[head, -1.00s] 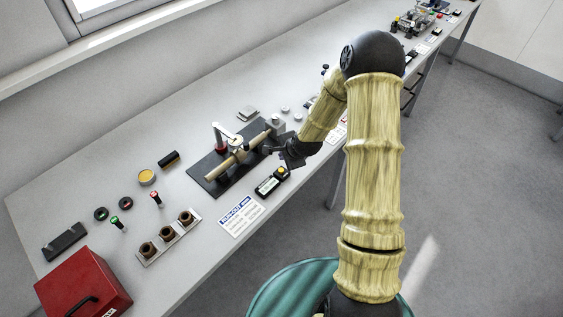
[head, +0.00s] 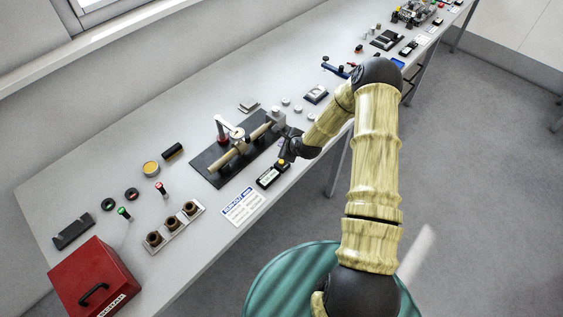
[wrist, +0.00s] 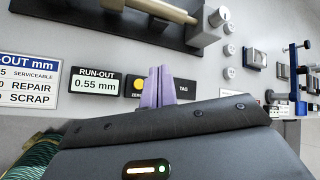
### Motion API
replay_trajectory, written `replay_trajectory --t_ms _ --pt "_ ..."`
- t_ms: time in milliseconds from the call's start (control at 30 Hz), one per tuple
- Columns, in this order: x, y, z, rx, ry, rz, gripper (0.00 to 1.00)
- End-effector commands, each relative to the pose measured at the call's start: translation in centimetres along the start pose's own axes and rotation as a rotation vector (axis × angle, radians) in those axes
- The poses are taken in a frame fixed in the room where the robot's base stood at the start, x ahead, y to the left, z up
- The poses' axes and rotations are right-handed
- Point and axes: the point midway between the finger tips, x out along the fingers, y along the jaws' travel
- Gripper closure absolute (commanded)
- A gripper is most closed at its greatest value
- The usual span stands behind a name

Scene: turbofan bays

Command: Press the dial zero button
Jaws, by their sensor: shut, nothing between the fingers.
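The black run-out readout box (wrist: 95,85) shows 0.55 mm in the wrist view. It lies near the bench's front edge in the head view (head: 267,179). Its yellow zero button (wrist: 138,84), labelled ZERO, is at the right of the display, and part of the label is hidden by my fingers. My gripper (wrist: 160,70) has its pale purple fingers together with nothing between them. In the wrist view they stand just right of the button, overlapping its edge. In the head view my gripper (head: 284,156) is right at the button; I cannot tell whether they touch.
The dial fixture (head: 200,168) with a pale shaft stands on a black plate behind the box. The run-out limits card (head: 242,207) lies to its left. A block with brown bushings (head: 173,227) and a red box (head: 93,280) are farther left.

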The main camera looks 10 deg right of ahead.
Motion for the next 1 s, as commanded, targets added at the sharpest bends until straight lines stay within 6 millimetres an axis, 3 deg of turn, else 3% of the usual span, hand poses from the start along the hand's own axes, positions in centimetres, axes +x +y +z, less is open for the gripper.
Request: replay_trajectory --t_ms 533,1000 --pt "4.8 3.5 -3.5 0.002 0.001 0.001 1.0" --pt "5.3 3.9 -3.9 0.001 0.001 0.0 1.0"
